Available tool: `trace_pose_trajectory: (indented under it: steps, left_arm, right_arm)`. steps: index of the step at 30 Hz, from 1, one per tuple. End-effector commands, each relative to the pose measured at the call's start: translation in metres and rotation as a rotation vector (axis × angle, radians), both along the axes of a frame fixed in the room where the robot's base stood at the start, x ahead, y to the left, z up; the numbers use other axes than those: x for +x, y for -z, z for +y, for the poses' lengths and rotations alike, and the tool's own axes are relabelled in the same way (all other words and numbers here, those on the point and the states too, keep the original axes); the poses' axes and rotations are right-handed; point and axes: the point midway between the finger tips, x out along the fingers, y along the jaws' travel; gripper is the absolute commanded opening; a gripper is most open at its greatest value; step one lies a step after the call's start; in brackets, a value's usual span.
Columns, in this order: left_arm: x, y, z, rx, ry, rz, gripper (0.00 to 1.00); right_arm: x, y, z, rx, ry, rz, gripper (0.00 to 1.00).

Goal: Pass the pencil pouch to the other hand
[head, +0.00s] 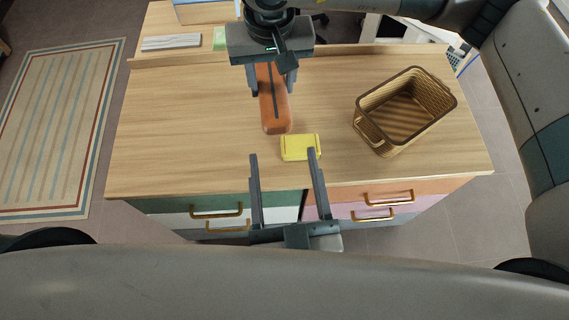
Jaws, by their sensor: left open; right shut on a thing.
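The pencil pouch (276,122) is an orange-brown, long case with a dark zip line along its top. My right gripper (272,88) is shut on its far end, and the near end points toward me over the desk. Whether the pouch touches the desk top I cannot tell. My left gripper (284,156) is open and empty at the near edge of the desk, its two fingers pointing toward the pouch, apart from it. The far end of the pouch is partly hidden by the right gripper.
A yellow block-like item (296,148) lies near the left gripper's fingertips. A brown woven basket (439,105) stands at the right of the desk (170,130). A grey keyboard-like item (171,42) lies at the back left. The left half of the desk is clear.

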Motion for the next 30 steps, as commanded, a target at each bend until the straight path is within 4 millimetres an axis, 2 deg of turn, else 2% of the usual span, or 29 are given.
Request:
trace_pose_trajectory:
  steps: [8,24,30]
  left_arm:
    - [0.016,0.0,0.003,0.0,-0.001,-0.003,0.66]
    - [0.093,-0.001,0.019,0.0,0.0,-0.003,0.66]
    - [0.112,0.0,0.023,0.0,0.0,-0.002,0.66]
  right_arm:
    - [0.0,0.0,0.0,0.0,0.0,0.0,0.17]
    - [0.0,0.0,0.0,0.0,0.0,0.0,0.17]
    - [0.0,0.0,0.0,0.0,0.0,0.0,0.17]
